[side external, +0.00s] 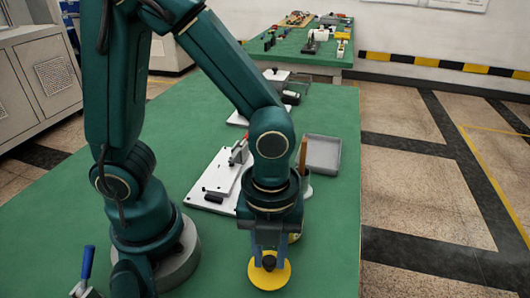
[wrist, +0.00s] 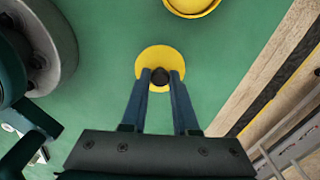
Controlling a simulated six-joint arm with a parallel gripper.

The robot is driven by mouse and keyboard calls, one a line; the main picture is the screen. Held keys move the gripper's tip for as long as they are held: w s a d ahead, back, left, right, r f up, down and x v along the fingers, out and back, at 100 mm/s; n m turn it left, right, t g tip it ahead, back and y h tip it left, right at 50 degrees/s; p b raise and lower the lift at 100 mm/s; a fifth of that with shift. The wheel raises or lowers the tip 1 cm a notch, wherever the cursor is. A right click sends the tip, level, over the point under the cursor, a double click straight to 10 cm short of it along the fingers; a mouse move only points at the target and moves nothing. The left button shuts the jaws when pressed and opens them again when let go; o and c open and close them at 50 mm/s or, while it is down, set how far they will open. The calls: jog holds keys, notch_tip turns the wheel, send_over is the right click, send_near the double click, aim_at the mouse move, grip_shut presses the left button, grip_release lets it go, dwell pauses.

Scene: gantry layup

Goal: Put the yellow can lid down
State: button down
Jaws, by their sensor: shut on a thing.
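The yellow can lid (side external: 270,278) is a flat round disc with a dark knob in its middle. My gripper (side external: 268,260) points down and is shut on the knob. The wrist view shows the lid (wrist: 152,55) below the two blue fingertips (wrist: 160,78), with the knob between them. The lid looks level and low over the green table; I cannot tell whether it touches the surface. A round yellow can (wrist: 192,6) is cut off at the top of the wrist view. In the side view my gripper mostly hides it, with a yellow edge (side external: 295,238) showing behind.
A white board with a fixture (side external: 213,190) lies behind my gripper on the green table (side external: 325,255). A grey tray (side external: 323,153) and a container with a brown handle (side external: 303,155) stand beyond. The table's right edge is nearby.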

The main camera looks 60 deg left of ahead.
aim_at(270, 259)
jog(key=shift+f, duration=1)
jog(key=shift+f, duration=0.15)
jog(key=c, duration=0.7)
grip_release()
notch_tip(270, 259, up, 12)
jog(key=a+n+t, duration=0.2)
jog(key=a+n, duration=0.1)
jog(key=n, duration=0.5)
jog(key=a+r+n+t, duration=0.1)
jog(key=a+n, duration=0.1)
jog(key=n, duration=0.6)
jog(key=a+r+n+t, duration=0.1)
jog(key=a+n+t, duration=0.1)
jog(key=n, duration=0.6)
jog(key=shift+w+a+n+t, duration=0.1)
jog(key=shift+a+n+t, duration=0.25)
jog(key=shift+a, duration=0.5)
